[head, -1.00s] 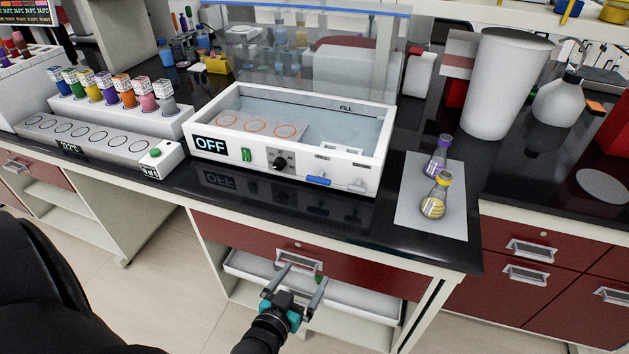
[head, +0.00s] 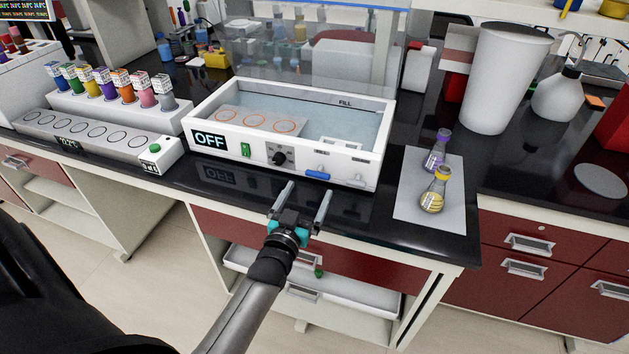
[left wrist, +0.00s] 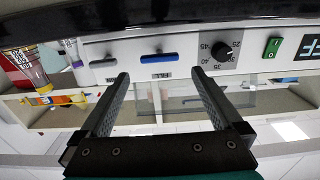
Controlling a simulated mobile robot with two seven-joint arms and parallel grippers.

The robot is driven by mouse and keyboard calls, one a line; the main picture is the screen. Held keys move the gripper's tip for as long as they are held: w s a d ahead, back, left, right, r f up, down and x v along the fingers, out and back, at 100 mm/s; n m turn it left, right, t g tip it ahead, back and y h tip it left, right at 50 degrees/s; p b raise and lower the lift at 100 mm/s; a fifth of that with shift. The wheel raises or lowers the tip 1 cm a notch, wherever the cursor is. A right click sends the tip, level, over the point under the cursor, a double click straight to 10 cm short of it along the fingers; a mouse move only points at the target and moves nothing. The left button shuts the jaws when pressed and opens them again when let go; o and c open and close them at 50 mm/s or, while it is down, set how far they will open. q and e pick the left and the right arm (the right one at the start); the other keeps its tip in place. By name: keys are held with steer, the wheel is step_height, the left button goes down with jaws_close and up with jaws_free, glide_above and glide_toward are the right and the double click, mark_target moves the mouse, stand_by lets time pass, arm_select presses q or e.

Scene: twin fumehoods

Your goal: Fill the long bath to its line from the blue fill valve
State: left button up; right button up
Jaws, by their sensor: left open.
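The long bath (head: 215,119) is a white open box on the black bench, with pale blue water in it and a FILL mark on its far inner wall. Its display reads OFF. The blue fill valve (head: 317,174) is a short bar low on the front panel, lying level; it also shows in the left wrist view (left wrist: 158,57). My left gripper (head: 308,190) is open and empty, in front of the panel just below the blue valve. In the left wrist view the valve lies beyond and between the fingertips, apart from them. My right gripper is not in view.
A grey-white lever (head: 356,182) sits right of the blue valve, a black knob (head: 280,158) and green switch (head: 246,150) left of it. Two flasks stand on a grey mat (head: 408,206) at right. A rack with coloured bottles (head: 118,117) is at left. A drawer unit is below.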

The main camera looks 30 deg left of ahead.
mark_target(316, 176)
arm_select(q)
steer(key=shift+b+x, duration=0.4)
steer(key=shift+x, duration=2.3)
steer(key=shift+w, duration=0.1)
steer(key=c, duration=1.2)
steer(key=shift+n+p, duration=0.3)
steer(key=shift+n, duration=1.2)
steer(key=shift+c, duration=0.2)
steer(key=o, duration=1.2)
steer(key=shift+o, duration=0.2)
